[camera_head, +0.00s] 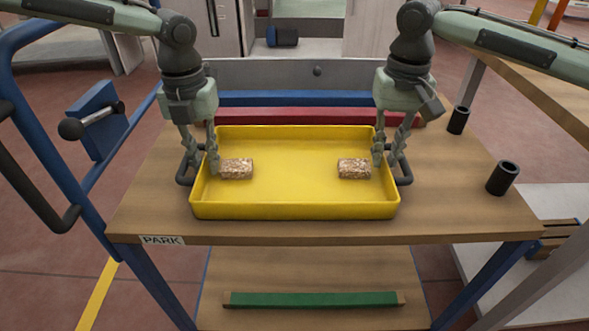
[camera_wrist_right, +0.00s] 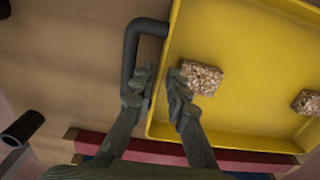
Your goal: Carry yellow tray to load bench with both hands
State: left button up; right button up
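The yellow tray (camera_head: 295,210) sits on the wooden top of a bench labelled PARK and holds two speckled blocks (camera_head: 236,168) (camera_head: 354,168). A dark handle stands at each short side; the right-hand one also shows in the right wrist view (camera_wrist_right: 131,50). My left gripper (camera_head: 200,165) is at the tray's left side, its fingers apart around the side wall near the handle. My right gripper (camera_head: 388,158) is likewise at the right side. In the right wrist view my right gripper (camera_wrist_right: 158,85) has one finger outside the wall and one inside, with a gap between them.
Two black cylinders (camera_head: 503,178) (camera_head: 459,120) stand on the bench right of the tray. Red (camera_head: 300,115) and blue (camera_head: 300,98) bars lie behind it. A blue frame with a dark handle (camera_head: 100,115) rises at the left. Another wooden table (camera_head: 535,95) is at the right.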

pick_arm(q)
jog(key=shift+c, duration=0.2)
pick_arm(e)
jog(key=shift+c, duration=0.2)
pick_arm(q)
grip_shut()
pick_arm(e)
grip_shut()
pick_arm(q)
jog(key=shift+r, duration=0.2)
pick_arm(e)
jog(key=shift+r, duration=0.15)
